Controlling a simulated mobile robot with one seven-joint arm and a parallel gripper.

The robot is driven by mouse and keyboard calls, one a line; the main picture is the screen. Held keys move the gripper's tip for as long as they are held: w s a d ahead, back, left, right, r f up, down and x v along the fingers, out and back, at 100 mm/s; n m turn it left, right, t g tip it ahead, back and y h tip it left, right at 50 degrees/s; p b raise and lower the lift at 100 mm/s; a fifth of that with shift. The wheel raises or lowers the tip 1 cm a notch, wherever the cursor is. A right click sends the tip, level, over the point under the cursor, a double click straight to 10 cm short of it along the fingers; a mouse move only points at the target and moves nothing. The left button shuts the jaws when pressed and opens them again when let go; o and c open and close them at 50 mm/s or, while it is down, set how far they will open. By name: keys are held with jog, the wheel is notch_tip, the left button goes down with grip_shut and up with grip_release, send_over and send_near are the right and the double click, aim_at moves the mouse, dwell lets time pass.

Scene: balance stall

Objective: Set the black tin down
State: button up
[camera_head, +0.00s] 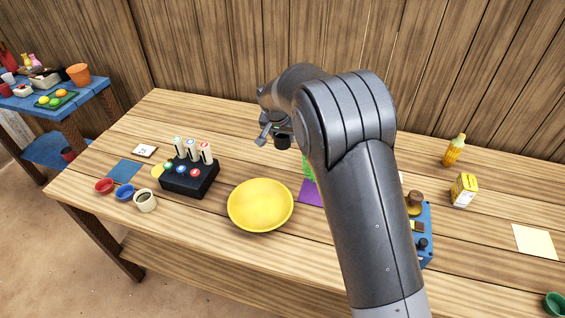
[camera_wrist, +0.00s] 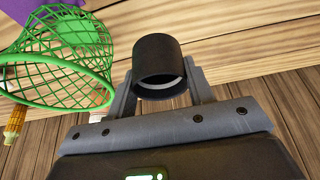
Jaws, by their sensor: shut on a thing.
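The black tin (camera_head: 283,142) is held in my gripper (camera_head: 272,134), over the back middle part of the wooden table (camera_head: 230,118). In the wrist view the tin (camera_wrist: 156,52) sits between the two fingers of my gripper (camera_wrist: 160,78), which are shut on its sides. A pale ring shows at its near end, with a dark inside. The tin looks held above the table, but the exact gap cannot be told. My arm hides part of the table behind it.
A green net basket (camera_wrist: 62,62) stands close to the tin; in the head view my arm mostly hides it. A purple sheet (camera_head: 310,192), yellow bowl (camera_head: 260,205) and black block with tubes (camera_head: 190,178) are in front. A yellow bottle (camera_head: 454,151) stands right.

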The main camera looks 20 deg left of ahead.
notch_tip(320, 180, down, 9)
dwell(0.4)
jog(key=shift+f, duration=0.15)
jog(key=o, duration=1)
